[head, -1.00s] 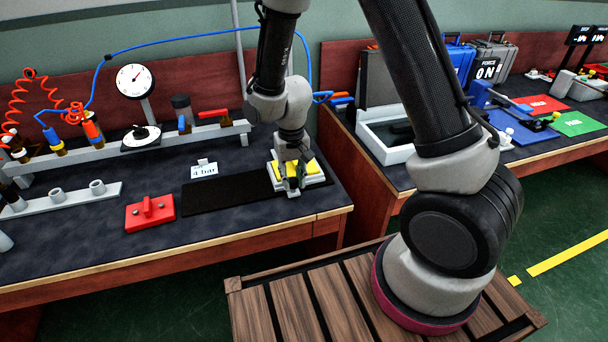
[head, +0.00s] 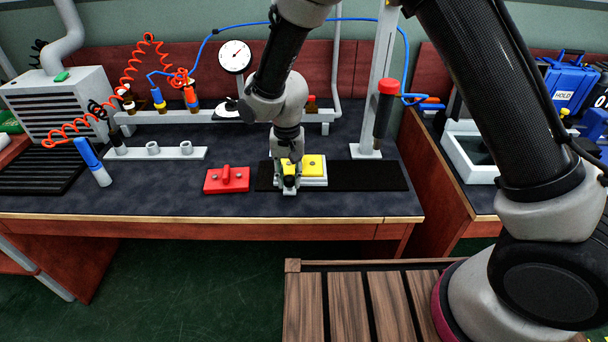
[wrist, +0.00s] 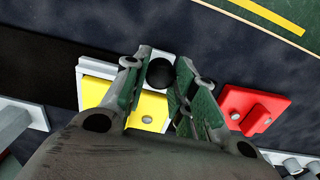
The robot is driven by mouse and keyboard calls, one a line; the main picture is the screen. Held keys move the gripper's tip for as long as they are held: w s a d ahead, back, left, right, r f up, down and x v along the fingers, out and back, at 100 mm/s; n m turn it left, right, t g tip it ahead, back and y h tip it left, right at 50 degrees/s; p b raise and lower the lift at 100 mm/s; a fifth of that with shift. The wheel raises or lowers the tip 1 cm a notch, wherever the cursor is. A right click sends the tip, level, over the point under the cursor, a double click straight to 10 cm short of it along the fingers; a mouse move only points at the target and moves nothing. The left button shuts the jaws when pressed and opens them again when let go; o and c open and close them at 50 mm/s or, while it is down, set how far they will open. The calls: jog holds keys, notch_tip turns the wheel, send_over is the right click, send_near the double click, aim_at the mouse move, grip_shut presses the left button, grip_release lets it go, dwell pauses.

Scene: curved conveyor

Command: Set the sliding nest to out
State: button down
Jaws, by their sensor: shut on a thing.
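The sliding nest is a pale carriage (head: 316,184) with a yellow block (head: 312,165) in it. It sits near the left end of a black track (head: 370,175). In the wrist view, the pale carriage edge (wrist: 88,66) and the yellow block (wrist: 150,110) show partly behind my fingers. My gripper (head: 290,186) points down at the nest's front left part. In the wrist view, my gripper (wrist: 159,85) is shut on the nest's dark round knob (wrist: 160,73), one finger on each side.
A red block with a handle (head: 227,179) stands just left of the track. A post with a red-capped tool (head: 384,115) stands behind the track's right part. A grey rail with holes (head: 175,152) lies farther left. The track right of the nest is clear.

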jog(key=shift+a, duration=0.35)
jog(key=c, duration=1.1)
grip_release()
jog(key=shift+a, duration=0.15)
jog(key=shift+c, duration=0.2)
notch_tip(320, 180, up, 12)
